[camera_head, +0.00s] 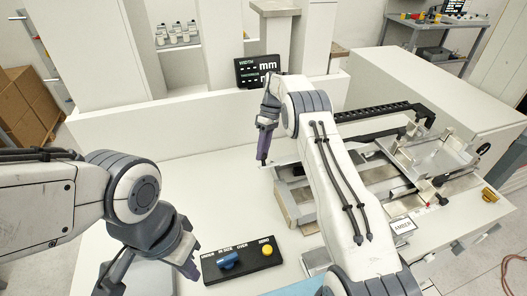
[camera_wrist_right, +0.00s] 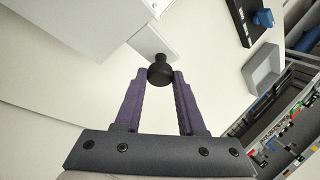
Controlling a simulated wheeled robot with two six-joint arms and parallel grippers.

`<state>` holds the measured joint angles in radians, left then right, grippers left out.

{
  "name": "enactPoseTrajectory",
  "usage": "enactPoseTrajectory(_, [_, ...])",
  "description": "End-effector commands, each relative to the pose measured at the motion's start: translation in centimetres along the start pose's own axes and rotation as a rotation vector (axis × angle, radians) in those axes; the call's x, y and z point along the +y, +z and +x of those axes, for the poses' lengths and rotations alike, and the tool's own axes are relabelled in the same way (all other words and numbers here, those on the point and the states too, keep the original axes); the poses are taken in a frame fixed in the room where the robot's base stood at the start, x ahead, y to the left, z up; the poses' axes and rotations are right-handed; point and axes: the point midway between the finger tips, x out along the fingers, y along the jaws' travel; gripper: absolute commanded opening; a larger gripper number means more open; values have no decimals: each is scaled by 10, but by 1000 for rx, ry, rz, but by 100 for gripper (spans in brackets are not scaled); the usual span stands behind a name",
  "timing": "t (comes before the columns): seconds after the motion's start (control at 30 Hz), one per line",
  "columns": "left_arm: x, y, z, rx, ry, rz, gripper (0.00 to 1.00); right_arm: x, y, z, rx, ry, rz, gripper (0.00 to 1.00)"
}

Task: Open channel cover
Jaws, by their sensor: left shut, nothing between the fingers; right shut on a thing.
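In the right wrist view, the purple fingers of my right gripper (camera_wrist_right: 160,85) are shut on a black knob (camera_wrist_right: 160,71). The knob sits by the end of a pale flat strip (camera_wrist_right: 149,43) beside a larger light panel; I cannot tell whether this is the channel cover. In the head view my right gripper (camera_head: 263,154) points down in front of the white housing, left of the fixture, and the knob is hidden there. My left gripper (camera_head: 188,264) is shut and empty at the lower left, beside the button box. No channel cover can be clearly made out in the head view.
A button box (camera_head: 241,258) with a blue switch and yellow button lies on the white table. A display (camera_head: 257,71) stands on the housing. A metal fixture (camera_head: 425,155) with a black rail (camera_head: 372,114) is at right. A grey tray (camera_wrist_right: 262,68) shows in the wrist view.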

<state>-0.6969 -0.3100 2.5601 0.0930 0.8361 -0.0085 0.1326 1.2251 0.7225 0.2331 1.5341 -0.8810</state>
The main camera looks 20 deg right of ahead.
Motion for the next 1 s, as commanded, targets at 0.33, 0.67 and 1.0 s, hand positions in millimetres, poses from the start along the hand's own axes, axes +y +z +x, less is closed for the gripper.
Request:
enactPoseTrajectory(0.33, [0,0,-2,0,0,0,0,2,-3,-3,-16,-14,7,0])
enactPoseTrajectory(0.67, [0,0,-2,0,0,0,0,2,-3,-3,-17,-15,8,0])
enactPoseTrajectory(1.0, [0,0,-2,0,0,0,0,2,-3,-3,-18,-17,8,69])
